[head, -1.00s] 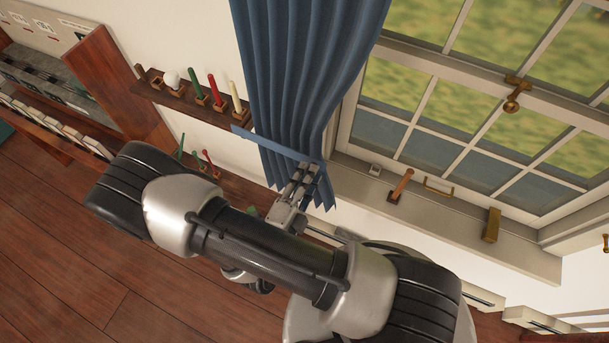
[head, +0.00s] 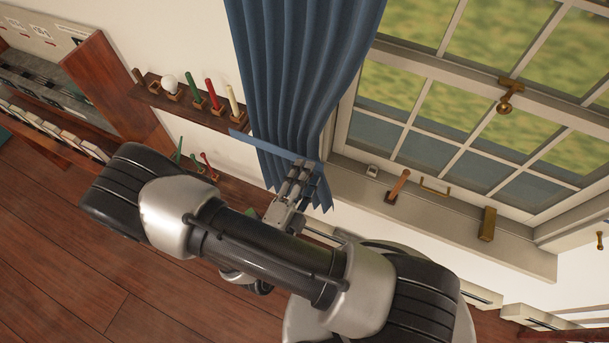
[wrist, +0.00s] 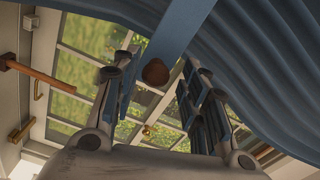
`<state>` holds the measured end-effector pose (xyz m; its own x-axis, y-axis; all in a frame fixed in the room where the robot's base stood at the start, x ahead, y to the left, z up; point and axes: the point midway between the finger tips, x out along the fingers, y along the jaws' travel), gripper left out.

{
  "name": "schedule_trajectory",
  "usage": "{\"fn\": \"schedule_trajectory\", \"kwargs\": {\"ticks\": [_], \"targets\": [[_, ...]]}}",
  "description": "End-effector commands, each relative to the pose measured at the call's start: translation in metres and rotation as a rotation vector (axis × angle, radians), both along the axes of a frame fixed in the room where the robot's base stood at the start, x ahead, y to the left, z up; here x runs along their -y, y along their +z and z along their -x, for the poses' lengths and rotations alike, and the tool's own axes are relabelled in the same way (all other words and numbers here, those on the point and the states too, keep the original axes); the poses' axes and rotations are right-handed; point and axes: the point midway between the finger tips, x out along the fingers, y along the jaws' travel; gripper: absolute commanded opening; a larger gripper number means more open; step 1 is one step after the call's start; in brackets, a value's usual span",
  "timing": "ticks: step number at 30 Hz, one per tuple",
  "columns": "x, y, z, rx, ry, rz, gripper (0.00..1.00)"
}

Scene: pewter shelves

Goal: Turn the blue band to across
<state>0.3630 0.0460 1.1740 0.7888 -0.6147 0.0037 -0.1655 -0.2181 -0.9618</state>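The blue band (head: 262,145) is a flat strip in front of the blue curtain (head: 295,70) in the head view, sloping down from left to right. My gripper (head: 304,172) is at the band's right end, with the arm reaching up from below. In the wrist view the band (wrist: 184,24) comes down from the top, and its end with a round brown knob (wrist: 155,72) lies between my spread fingers (wrist: 163,90). Gaps show on both sides of the knob, so the gripper looks open. The fingers hide part of the band's right end in the head view.
A windowsill (head: 455,220) right of the curtain bears a wooden-handled lever (head: 398,186) and brass fittings. A small shelf (head: 158,98) with coloured pegs is on the wall at left. The curtain hangs close behind the gripper.

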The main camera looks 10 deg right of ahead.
Motion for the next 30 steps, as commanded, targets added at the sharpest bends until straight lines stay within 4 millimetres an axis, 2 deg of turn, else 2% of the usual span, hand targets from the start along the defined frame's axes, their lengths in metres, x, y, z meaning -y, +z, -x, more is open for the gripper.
{"fn": "schedule_trajectory", "kwargs": {"ticks": [10,14,30], "targets": [[-0.001,-0.001,0.001,-0.002,0.000,-0.003,0.44],[-0.007,-0.001,0.007,-0.002,0.003,-0.002,0.44],[-0.065,-0.001,0.080,-0.001,0.005,-0.003,0.44]]}}
